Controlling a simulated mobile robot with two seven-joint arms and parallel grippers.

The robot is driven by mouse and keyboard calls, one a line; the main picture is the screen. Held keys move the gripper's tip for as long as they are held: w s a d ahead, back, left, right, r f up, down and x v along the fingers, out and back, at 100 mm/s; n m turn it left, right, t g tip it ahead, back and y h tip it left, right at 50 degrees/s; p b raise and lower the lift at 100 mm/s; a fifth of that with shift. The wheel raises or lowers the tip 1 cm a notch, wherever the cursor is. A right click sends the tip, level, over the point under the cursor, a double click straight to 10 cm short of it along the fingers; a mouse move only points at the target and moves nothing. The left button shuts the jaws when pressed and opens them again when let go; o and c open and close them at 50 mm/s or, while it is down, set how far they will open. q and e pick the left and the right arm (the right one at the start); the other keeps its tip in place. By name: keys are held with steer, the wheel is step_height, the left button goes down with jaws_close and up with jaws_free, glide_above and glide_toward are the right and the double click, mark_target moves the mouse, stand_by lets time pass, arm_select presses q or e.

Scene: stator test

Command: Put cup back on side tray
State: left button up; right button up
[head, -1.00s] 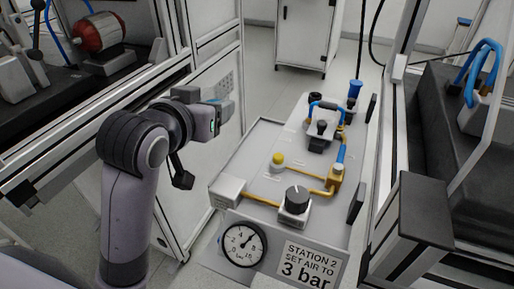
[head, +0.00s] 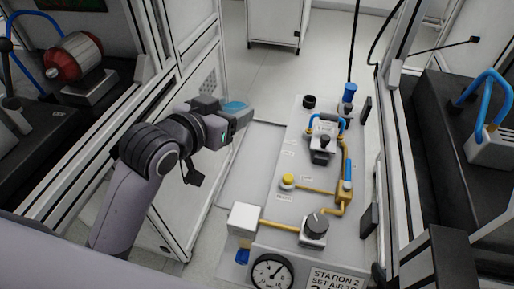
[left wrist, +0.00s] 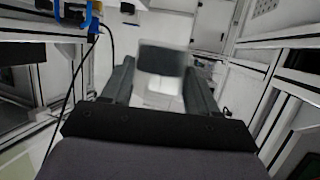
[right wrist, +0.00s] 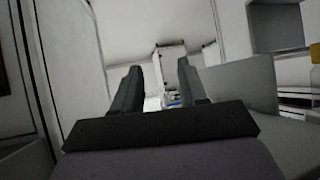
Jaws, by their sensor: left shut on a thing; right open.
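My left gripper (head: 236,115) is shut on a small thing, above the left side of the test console. A dark grey, blocky shape (left wrist: 163,60) shows between its fingers in the left wrist view. I cannot tell from its shape whether it is the cup. A flat grey tray-like surface (head: 238,178) lies along the console's left side, below and apart from the gripper. A black round cup-like thing (head: 309,101) stands at the console's far end. My right gripper (right wrist: 158,85) is open, with nothing between its fingers; it is not clearly seen in the head view.
The console (head: 287,225) carries a black knob (head: 317,225), a yellow button (head: 287,180), yellow pipes, a blue-topped fitting (head: 348,92) and a gauge (head: 272,273). Framed machine cells stand close on both sides. Open floor (head: 273,70) lies beyond the console.

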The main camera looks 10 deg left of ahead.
mark_target(245, 191)
arm_select(q)
steer(key=shift+m+g+h, duration=0.3)
steer(key=shift+m+h, duration=0.4)
steer(key=shift+h, duration=0.1)
steer(key=d+f+b, duration=0.1)
steer(key=f, duration=0.6)
steer(key=s+f+b, duration=0.1)
steer(key=f, duration=0.6)
steer(key=d+f+b, duration=0.1)
steer(key=f, duration=0.5)
steer(key=shift+s+d+f, duration=0.3)
steer(key=shift+d+f, duration=0.05)
steer(key=shift+f, duration=0.05)
arm_select(e)
steer(key=f, duration=0.2)
steer(key=d+f, duration=0.1)
steer(key=shift+s+f, duration=0.3)
steer(key=shift+s, duration=0.1)
arm_select(q)
steer(key=shift+f+b, duration=0.2)
steer(key=shift+b, duration=0.1)
steer(key=o, duration=1.4)
steer(key=shift+r, duration=0.15)
